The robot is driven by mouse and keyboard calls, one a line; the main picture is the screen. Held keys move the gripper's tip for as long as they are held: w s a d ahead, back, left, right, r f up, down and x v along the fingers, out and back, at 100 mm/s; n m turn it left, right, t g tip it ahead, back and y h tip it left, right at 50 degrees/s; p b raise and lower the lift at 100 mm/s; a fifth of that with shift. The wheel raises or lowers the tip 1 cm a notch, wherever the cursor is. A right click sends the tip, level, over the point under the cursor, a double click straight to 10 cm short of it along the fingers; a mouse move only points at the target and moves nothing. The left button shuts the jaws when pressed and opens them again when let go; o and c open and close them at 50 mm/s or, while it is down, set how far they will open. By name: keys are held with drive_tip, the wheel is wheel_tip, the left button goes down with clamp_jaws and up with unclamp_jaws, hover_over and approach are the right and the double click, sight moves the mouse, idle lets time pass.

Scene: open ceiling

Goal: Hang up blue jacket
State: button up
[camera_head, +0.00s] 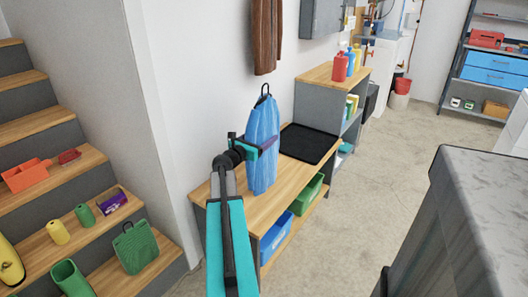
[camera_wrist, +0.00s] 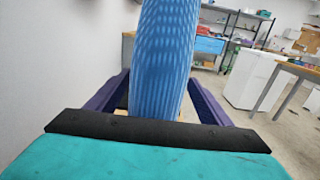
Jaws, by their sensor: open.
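The blue jacket (camera_head: 262,120) is upright above the wooden bench, with a dark loop at its top. It also fills the middle of the wrist view (camera_wrist: 162,50). My gripper (camera_head: 264,146) is at the jacket's middle height, with its jaws open. In the wrist view, one purple finger is on each side of the jacket, with the jacket between them. I cannot tell whether the loop is on a hook, or whether the jacket's lower end touches the bench. A brown jacket (camera_head: 267,35) hangs on the wall above and behind it.
The wooden bench (camera_head: 235,212) stands along the wall, with a black tray (camera_head: 310,140) on top and a blue bin (camera_head: 275,238) and green bin (camera_head: 308,194) below. Stairs (camera_head: 50,125) holding several items are left. A grey counter (camera_head: 480,200) is right. Open floor lies between.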

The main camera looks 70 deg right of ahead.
clamp_jaws()
idle(0.3)
drive_tip(key=shift+r, duration=0.15)
